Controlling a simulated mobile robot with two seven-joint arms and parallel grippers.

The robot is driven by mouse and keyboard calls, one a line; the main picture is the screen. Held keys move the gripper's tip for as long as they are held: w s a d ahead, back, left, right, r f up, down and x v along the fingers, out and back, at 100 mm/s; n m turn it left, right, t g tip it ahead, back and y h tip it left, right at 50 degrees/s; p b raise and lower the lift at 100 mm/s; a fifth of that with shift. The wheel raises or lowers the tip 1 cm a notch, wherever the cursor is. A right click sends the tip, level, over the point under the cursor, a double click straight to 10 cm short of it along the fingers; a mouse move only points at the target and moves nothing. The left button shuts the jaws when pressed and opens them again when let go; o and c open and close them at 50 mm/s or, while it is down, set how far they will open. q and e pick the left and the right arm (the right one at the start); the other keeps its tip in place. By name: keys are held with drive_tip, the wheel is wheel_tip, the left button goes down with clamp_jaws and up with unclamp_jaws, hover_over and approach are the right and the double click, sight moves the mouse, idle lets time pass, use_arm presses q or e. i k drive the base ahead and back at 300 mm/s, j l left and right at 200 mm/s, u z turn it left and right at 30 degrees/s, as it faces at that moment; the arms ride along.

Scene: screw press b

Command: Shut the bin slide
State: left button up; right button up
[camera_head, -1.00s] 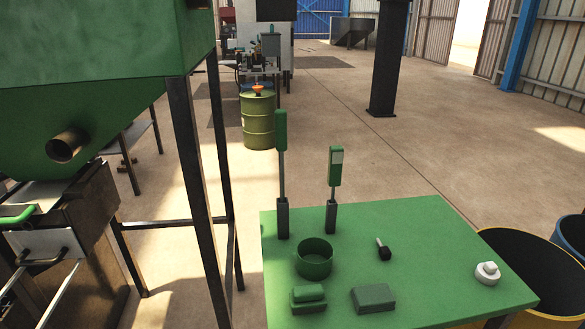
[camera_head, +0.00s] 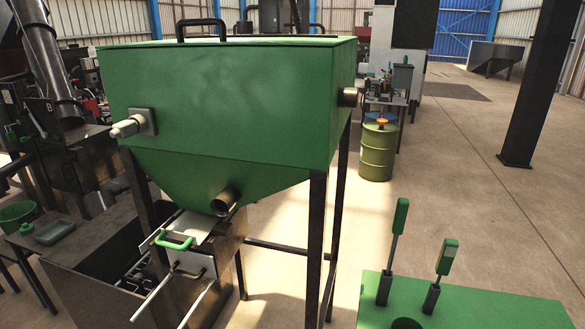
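A large green bin (camera_head: 225,100) with a sloping hopper bottom stands on dark legs in the middle of the head view. Below its hopper is a pale metal slide plate (camera_head: 196,228) with a green loop handle (camera_head: 174,242). The plate sticks out toward me from under the hopper's lower end, so the slide looks drawn out; how far is hard to tell. Neither of my grippers shows in the view.
A dark box with a pale front and bar handle (camera_head: 190,270) sits under the slide, with two light rails (camera_head: 155,292) jutting forward. A dark open-topped trough (camera_head: 95,260) is at left. Open floor lies behind.

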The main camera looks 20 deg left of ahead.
sight(193, 228)
drive_tip(key=u, duration=1.45)
